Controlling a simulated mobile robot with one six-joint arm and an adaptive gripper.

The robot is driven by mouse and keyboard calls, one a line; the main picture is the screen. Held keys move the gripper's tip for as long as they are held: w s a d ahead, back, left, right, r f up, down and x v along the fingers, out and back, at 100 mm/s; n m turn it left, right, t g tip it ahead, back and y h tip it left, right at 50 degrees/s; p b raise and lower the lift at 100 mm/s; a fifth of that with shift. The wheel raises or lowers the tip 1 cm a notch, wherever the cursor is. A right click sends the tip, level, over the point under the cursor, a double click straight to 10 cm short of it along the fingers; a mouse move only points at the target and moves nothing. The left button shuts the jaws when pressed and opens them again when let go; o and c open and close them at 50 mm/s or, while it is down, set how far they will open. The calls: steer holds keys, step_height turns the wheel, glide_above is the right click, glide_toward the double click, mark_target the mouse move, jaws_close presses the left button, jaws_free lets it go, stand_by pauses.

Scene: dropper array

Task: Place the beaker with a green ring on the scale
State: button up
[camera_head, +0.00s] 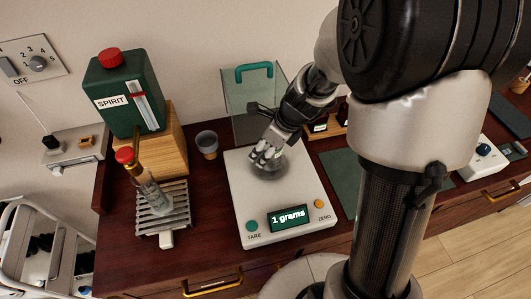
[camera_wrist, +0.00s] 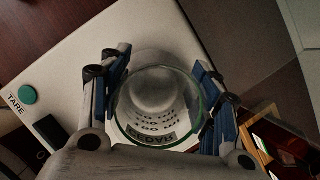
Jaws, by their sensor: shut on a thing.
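The scale (camera_head: 241,184) is a white slab on the dark wood bench, with a green TARE button, an orange ZERO button and a display reading "1 grams". My gripper (camera_head: 267,154) is over the scale's far half, pointing down. It is shut on a clear glass beaker (camera_head: 272,170). In the wrist view my gripper (camera_wrist: 160,105) has one finger on each side of the beaker (camera_wrist: 161,135), which has a green rim and a dark label. The beaker looks upright over the white scale (camera_wrist: 68,75). I cannot tell whether it touches the surface or hangs slightly above.
Further left are a green spirit canister (camera_head: 118,87) on a wooden block (camera_head: 164,141) and a metal rack (camera_head: 175,218) with a red-capped bottle. A clear panel with a teal handle (camera_head: 254,70) stands behind the scale.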

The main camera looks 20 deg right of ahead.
steer(key=shift+f, duration=0.2)
steer(key=shift+f, duration=0.15)
steer(key=o, duration=1.4)
steer(key=p+v, duration=0.6)
steer(key=v, duration=0.6)
steer(key=s+r+n+h, duration=0.1)
steer(key=s+r+n, duration=0.3)
steer(key=n, duration=0.5)
steer(key=s+a+r+n+t+h, duration=0.1)
steer(key=s+r+n, duration=0.3)
steer(key=s+n, duration=0.4)
steer(key=s+a+r+n+h, duration=0.1)
steer(key=s+r+n, duration=0.3)
steer(key=s+n, duration=0.3)
steer(key=shift+s+n, duration=0.1)
steer(key=shift+n, duration=1.4)
